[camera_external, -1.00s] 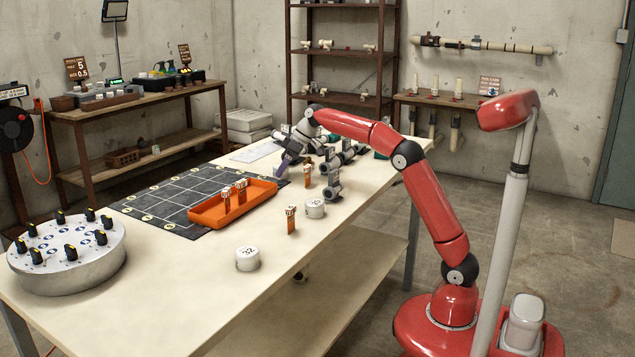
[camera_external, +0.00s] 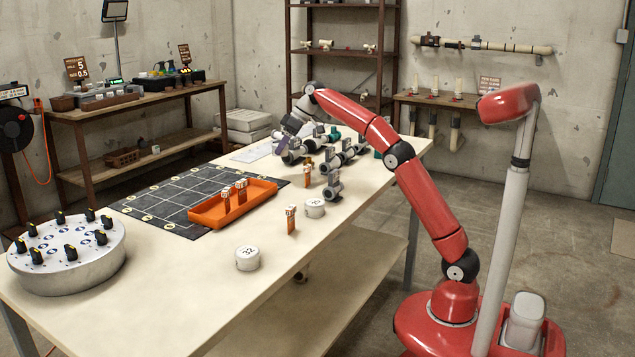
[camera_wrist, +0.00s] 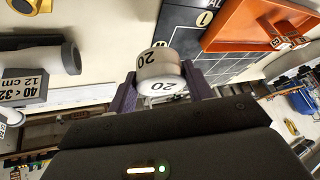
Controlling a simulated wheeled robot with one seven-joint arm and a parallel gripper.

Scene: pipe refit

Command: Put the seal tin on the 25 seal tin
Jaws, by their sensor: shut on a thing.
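A white seal tin marked 20 (camera_wrist: 158,66) is between the two purple fingers of my gripper (camera_wrist: 159,88) in the wrist view. The fingers are shut on its sides. In the external view my gripper (camera_external: 283,142) is above the far part of the table, and the held tin is hard to make out there. A white tin (camera_external: 314,208) stands on the table near the pipe fittings; its number is too small to read surely. Another white tin marked 32 (camera_external: 247,258) stands nearer the front edge.
A loose bottle (camera_external: 291,220) stands between the tins. Several pipe fittings (camera_external: 333,185) line the right side. A round knobbed stand (camera_external: 70,280) is at front left.

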